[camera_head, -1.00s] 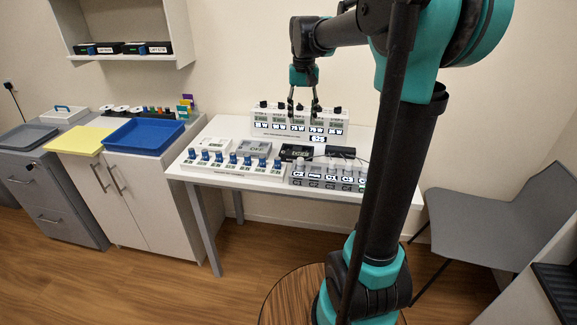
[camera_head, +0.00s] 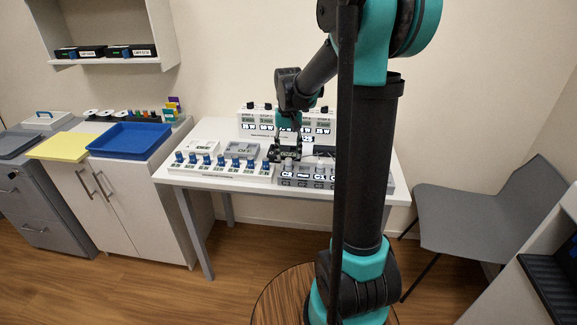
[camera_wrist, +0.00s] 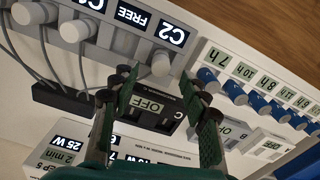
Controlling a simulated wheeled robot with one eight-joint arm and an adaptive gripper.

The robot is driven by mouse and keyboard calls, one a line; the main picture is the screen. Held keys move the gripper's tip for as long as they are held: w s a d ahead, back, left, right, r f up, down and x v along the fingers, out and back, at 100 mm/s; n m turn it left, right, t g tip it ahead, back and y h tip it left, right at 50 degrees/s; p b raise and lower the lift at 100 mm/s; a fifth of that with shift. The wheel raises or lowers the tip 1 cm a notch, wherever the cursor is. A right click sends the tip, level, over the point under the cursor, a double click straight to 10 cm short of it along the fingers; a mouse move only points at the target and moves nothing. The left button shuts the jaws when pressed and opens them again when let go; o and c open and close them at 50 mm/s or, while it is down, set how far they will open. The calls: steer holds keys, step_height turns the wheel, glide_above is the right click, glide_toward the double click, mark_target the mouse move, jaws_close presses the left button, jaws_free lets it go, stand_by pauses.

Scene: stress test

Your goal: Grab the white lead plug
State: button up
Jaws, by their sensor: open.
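My gripper (camera_wrist: 158,86) is open and empty in the wrist view, with its fingers over a black box (camera_wrist: 152,112) marked OFF. Two more white plugs (camera_wrist: 75,30) (camera_wrist: 28,13) stand farther left, with grey leads running from that side. I cannot tell which plug is the task's one. In the head view my gripper (camera_head: 285,152) is low over the table, behind the grey panel (camera_head: 305,178); the plugs are small there.
A white strip with several blue knobs (camera_wrist: 234,92) lies right of the panel. White display units (camera_head: 262,122) stand at the table's back. A white box marked OFF (camera_head: 242,149) sits left of my gripper. A blue tray (camera_head: 137,139) is on the left cabinet.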

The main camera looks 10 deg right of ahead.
mark_target(288, 158)
steer(key=shift+s+f, duration=0.1)
steer(key=shift+f, duration=1.8)
steer(key=shift+c, duration=0.6)
jaws_close()
